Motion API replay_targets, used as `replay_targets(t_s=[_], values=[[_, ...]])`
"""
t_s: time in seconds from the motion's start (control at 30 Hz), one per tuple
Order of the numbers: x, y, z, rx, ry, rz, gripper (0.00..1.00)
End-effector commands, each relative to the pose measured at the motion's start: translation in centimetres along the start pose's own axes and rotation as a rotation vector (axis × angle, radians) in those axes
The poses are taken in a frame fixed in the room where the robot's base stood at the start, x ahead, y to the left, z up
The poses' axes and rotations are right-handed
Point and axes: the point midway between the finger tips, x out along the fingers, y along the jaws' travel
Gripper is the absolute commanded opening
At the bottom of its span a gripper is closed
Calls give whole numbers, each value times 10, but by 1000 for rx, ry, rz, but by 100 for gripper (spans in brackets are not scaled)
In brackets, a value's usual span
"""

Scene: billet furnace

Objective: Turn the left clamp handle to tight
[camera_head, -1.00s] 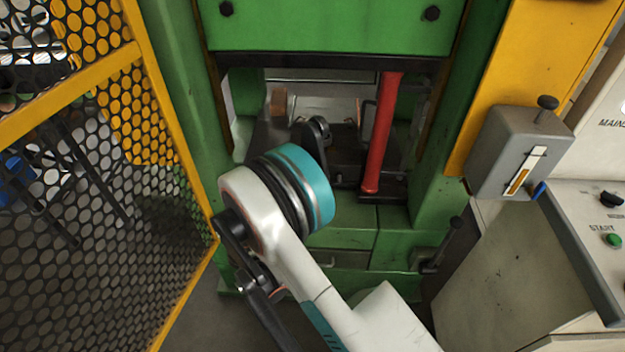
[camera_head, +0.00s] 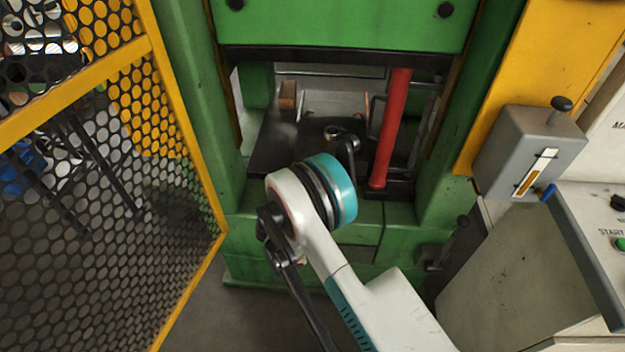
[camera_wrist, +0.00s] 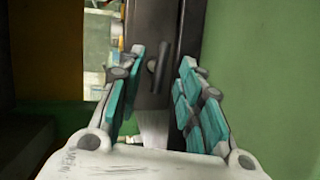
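In the wrist view a dark T-shaped handle (camera_wrist: 158,66), which looks like the clamp handle, stands on a dark strip of the machine bed. My gripper (camera_wrist: 161,60) is open, with one teal-padded finger to the left of the handle and one to the right. There is visible space on both sides, and I see no contact. How far the handle is turned cannot be told. In the head view my wrist hides most of my gripper and the handle, in front of the green press opening (camera_head: 232,140).
A red upright cylinder (camera_head: 390,130) stands right of my wrist. A rust-brown block (camera_head: 287,95) sits at the back of the dark bed (camera_head: 275,150). A yellow mesh guard (camera_head: 85,215) is on the left. A grey lever box (camera_head: 520,155) and control desk stand on the right.

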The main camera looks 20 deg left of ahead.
Motion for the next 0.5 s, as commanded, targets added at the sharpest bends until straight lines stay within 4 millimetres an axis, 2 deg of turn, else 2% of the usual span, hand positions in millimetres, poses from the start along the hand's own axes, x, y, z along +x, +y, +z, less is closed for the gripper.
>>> replay_targets(t_s=[0.03,0.2,0.5], values=[[9,-2,1,0,-1,0,33],[27,-1,0,0,0,0,33],[33,1,0,0,1,0,33]])
